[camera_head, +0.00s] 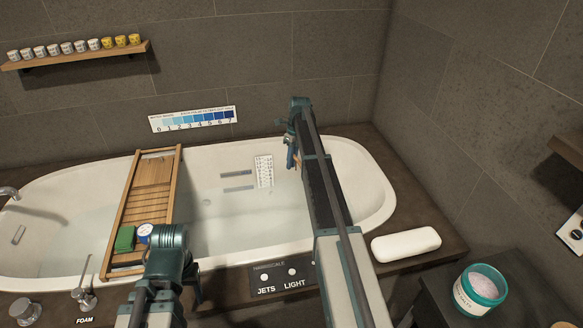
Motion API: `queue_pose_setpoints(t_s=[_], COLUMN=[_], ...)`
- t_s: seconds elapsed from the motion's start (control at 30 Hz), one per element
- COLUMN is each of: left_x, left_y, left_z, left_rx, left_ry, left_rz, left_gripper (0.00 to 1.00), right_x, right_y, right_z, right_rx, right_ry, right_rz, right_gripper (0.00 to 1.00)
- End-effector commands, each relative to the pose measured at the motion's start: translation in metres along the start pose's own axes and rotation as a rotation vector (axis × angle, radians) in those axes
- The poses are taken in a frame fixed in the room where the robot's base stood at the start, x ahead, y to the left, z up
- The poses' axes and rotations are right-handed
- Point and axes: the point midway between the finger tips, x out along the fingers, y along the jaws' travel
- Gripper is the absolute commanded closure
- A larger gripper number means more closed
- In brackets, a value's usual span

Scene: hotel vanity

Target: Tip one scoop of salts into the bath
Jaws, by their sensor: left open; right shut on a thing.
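The white bath (360,165) holds clear, still-looking water (225,200). My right arm reaches out over the bath. Its gripper (292,143) is near the far side above the water, shut on a small blue thing that looks like the scoop (291,158). The arm partly covers it, and I cannot see what it holds or its tilt. The teal tub of pale pinkish salts (480,288) stands open at the lower right. My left gripper (188,285) is open and empty at the near rim, its fingers mostly hidden by its own wrist.
A wooden bath tray (150,200) spans the bath at left, with a green block (125,238) and a blue-and-white round item (145,233) on it. A white pillow (405,244) lies on the right rim. A JETS/LIGHT panel (283,279) is at the front. A blue scale strip (193,119) hangs behind.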

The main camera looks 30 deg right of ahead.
Motion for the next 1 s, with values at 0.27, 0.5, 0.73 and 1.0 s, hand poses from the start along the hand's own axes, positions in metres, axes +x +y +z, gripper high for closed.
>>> queue_pose_setpoints(t_s=[0.27,0.5,0.73,1.0], left_x=[-0.008,-0.016,-0.015,0.001], left_y=[-0.001,-0.002,-0.001,0.000], left_z=[0.001,0.001,0.001,0.000], left_rx=[0.000,0.000,0.000,0.000], left_ry=[0.000,0.000,0.000,0.000], left_rz=[0.000,0.000,0.000,0.000], left_gripper=[0.40,0.40,0.40,0.40], right_x=[-0.008,-0.021,-0.034,-0.042], right_y=[0.004,0.008,0.011,0.014], right_z=[-0.007,-0.018,-0.026,-0.042], right_rx=[-0.011,-0.045,-0.079,-0.119], right_ry=[-0.068,-0.254,-0.442,-0.662], right_rz=[-0.005,-0.021,-0.037,-0.056], right_gripper=[1.00,1.00,1.00,1.00])
